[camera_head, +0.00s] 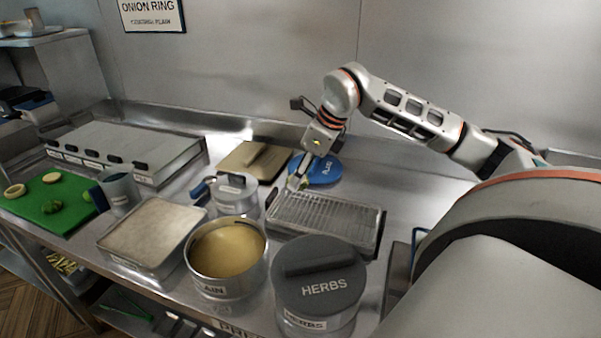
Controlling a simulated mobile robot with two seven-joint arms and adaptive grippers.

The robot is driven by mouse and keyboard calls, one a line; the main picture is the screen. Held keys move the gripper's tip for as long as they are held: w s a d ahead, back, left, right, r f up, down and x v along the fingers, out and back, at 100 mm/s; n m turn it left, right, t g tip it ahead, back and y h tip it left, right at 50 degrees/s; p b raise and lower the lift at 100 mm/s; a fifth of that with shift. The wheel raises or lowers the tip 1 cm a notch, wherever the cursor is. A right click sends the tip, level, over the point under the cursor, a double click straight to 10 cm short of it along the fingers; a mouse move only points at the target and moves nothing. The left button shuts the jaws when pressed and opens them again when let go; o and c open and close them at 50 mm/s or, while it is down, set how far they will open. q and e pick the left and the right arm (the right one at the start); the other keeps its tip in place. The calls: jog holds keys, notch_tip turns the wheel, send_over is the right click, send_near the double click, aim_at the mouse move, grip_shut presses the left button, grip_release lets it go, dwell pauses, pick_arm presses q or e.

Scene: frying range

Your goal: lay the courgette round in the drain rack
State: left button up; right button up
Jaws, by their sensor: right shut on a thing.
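The drain rack (335,222) is a shallow metal tray with a wire grid, right of centre on the steel counter. My right gripper (299,181) points down at the rack's back left corner. It is shut on a small pale green piece (305,184), which looks like the courgette round; the fingers hide most of it. The round appears to be just above or at the rack's rim, but I cannot tell whether they touch. The rack's visible grid is empty. My left gripper is not in view.
A pan of pale batter (228,248) and a lidded HERBS pot (317,285) stand in front of the rack. A lidded pot (236,190) is left of it; a blue lid (318,170) lies behind. A crumb tray (150,232) and green board (45,200) are further left.

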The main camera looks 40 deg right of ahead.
notch_tip(320, 180, down, 7)
jog(key=b, duration=0.5)
jog(key=shift+f, duration=0.2)
jog(key=o, duration=0.9)
jog(key=shift+r, duration=0.2)
jog(key=v, duration=1.1)
jog(key=shift+r, duration=0.35)
jog(key=shift+s+f, duration=0.1)
jog(key=shift+s, duration=0.15)
